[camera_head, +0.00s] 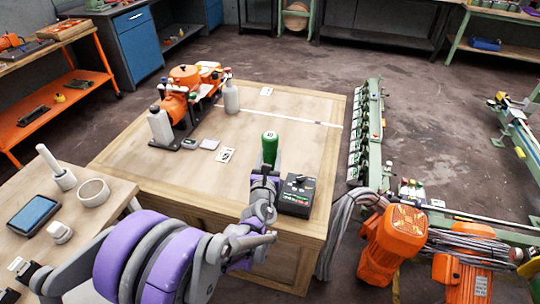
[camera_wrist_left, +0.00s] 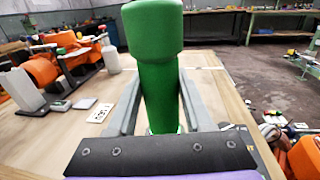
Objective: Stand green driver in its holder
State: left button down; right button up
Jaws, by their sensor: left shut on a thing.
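The green driver (camera_head: 269,146) stands roughly upright over the wooden workbench, its thick green handle uppermost. My left gripper (camera_head: 266,172) is shut on it. In the left wrist view the green driver (camera_wrist_left: 158,75) fills the middle, between the two grey fingers (camera_wrist_left: 160,105). Its lower end is hidden behind the gripper, so I cannot tell whether it touches the bench. I cannot make out a driver holder for certain. My right gripper is not in view.
A black box with a knob (camera_head: 297,193) stands on the bench close right of my left gripper. An orange machine (camera_head: 180,100) and white bottles (camera_head: 231,97) stand at the back left. A number card (camera_head: 225,155) lies left of the driver. The bench's middle is mostly clear.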

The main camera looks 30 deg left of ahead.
pick_arm(q)
jog(key=shift+f, duration=0.1)
jog(key=shift+c, duration=1.1)
grip_release()
jog(key=s+d+r+n+g+y+p, duration=0.1)
jog(key=s+r+n+g+p, duration=0.15)
jog(key=s+n, duration=0.7)
jog(key=s+d+r+n+g+p, duration=0.1)
jog(key=s+n+g+p, duration=0.25)
jog(key=s+n, duration=0.6)
jog(key=s+d+n+g+h+p, duration=0.4)
jog(key=s+d+n+h, duration=0.3)
jog(key=d+n, duration=0.5)
jog(key=s+d+g, duration=0.1)
jog(key=s, duration=0.1)
jog(key=shift+s+n+h+p, duration=0.3)
jog(key=shift+s+p, duration=0.05)
jog(key=shift+s, duration=0.05)
